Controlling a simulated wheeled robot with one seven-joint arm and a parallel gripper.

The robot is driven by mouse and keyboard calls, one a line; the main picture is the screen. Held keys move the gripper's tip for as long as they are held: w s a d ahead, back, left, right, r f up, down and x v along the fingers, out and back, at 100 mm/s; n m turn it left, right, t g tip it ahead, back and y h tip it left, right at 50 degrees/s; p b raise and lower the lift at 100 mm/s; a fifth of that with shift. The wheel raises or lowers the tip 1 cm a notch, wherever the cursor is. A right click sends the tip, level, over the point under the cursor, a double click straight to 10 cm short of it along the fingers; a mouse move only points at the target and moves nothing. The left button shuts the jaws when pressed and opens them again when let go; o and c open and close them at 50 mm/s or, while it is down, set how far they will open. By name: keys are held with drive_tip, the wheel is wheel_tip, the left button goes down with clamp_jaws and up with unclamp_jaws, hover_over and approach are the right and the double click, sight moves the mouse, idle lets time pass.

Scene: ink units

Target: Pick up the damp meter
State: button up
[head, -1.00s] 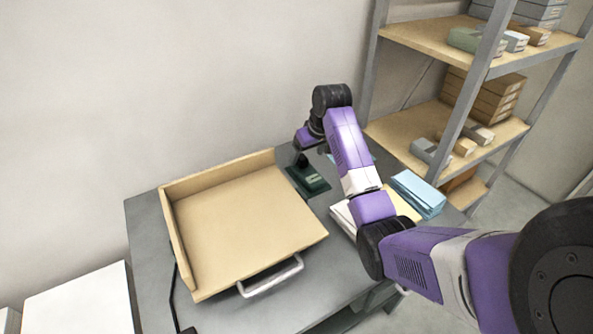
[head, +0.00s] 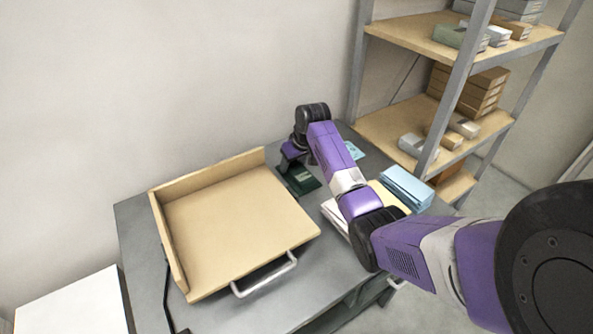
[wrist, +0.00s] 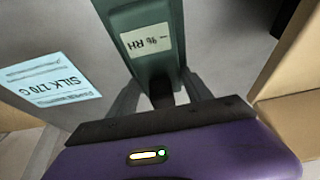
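The damp meter (head: 304,180) is a dark green device with a pale label, on the grey table right of the wooden tray. In the wrist view the damp meter (wrist: 147,55) fills the top middle; its label reads "% RH" upside down, and a black part lies at its near end. My gripper (head: 291,158) is low over the far end of the meter in the head view. In the wrist view, the two grey fingers of my gripper (wrist: 161,85) stand apart, one on each side of the black part. Their tips run up to the meter's edges; I cannot see whether they touch.
A wooden tray (head: 235,228) with a metal handle fills the table's left. A blue stack (head: 407,188) and papers lie at the right, partly behind my arm. A pale blue label (wrist: 50,80) reads "SILK 170 G". Metal shelving (head: 440,100) stands beyond; a wall is behind.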

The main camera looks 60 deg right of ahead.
drive_tip(key=c, duration=1)
drive_tip(key=shift+r, duration=0.1)
